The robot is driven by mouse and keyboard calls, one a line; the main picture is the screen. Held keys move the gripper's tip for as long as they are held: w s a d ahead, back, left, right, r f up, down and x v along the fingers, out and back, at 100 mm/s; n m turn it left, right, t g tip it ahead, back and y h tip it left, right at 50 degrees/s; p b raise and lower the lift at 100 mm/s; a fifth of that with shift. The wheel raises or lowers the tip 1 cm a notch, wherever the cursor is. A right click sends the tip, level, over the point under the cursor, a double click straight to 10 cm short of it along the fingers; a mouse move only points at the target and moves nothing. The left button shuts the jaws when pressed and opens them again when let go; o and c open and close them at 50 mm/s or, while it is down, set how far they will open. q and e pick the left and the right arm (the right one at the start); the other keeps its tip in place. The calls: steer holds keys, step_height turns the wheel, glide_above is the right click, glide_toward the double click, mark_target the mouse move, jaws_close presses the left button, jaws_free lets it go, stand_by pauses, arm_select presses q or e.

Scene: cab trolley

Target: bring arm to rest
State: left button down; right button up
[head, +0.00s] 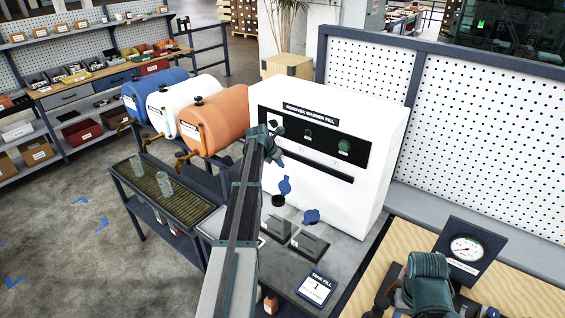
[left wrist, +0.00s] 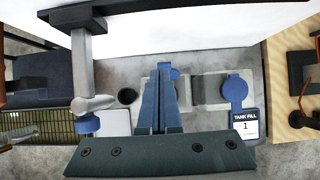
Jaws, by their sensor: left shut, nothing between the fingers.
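My left arm reaches up the middle of the head view. Its gripper (head: 273,150) is in front of the white washer fill machine (head: 325,200). In the left wrist view the two blue fingers (left wrist: 160,105) are together with nothing between them. They point toward the machine's foot, above the grey counter top. Part of the machine and counter is hidden behind my arm in the head view.
Blue-lidded tanks (left wrist: 209,90) stand on the counter, with a tank fill sign (head: 316,288) nearby. A pipe (left wrist: 84,65) hangs left of my fingers. Blue, white and orange barrels (head: 221,119) are at left. A gauge (head: 466,248) stands on the bench at right.

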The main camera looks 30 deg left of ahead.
arm_select(q)
steer(key=shift+p+v, duration=0.55)
steer(key=shift+v, duration=0.7)
arm_select(e)
step_height(320, 180, up, 2)
steer(key=shift+r, duration=0.1)
arm_select(q)
steer(key=s+d+f+m+g+b, duration=0.1)
steer(key=s+d+f+m+b, duration=0.4)
steer(key=d, duration=0.6)
steer(key=s+d+f+m+g+b, duration=0.25)
steer(key=d+f+m+b, duration=0.2)
steer(key=d+m, duration=0.5)
steer(key=s+d+f+m+g+b, duration=0.1)
steer(key=s+d+f+m+b, duration=0.35)
steer(key=d, duration=0.75)
steer(key=s+d+f+m+g+b, duration=0.1)
steer(key=s+d+f+m+b, duration=0.4)
steer(key=s+m, duration=0.5)
steer(key=s+d+f+m+g+y+b, duration=0.1)
steer(key=s+d+f+m+b, duration=0.3)
steer(key=s+d+f+m, duration=0.4)
steer(key=s+d+m, duration=0.1)
steer(key=s+m, duration=0.1)
steer(key=s, duration=0.2)
steer(key=shift+s+d+y+b, duration=0.25)
steer(key=shift+d+y+b, duration=0.05)
steer(key=shift+d+b, duration=0.05)
arm_select(e)
step_height(320, 180, down, 24)
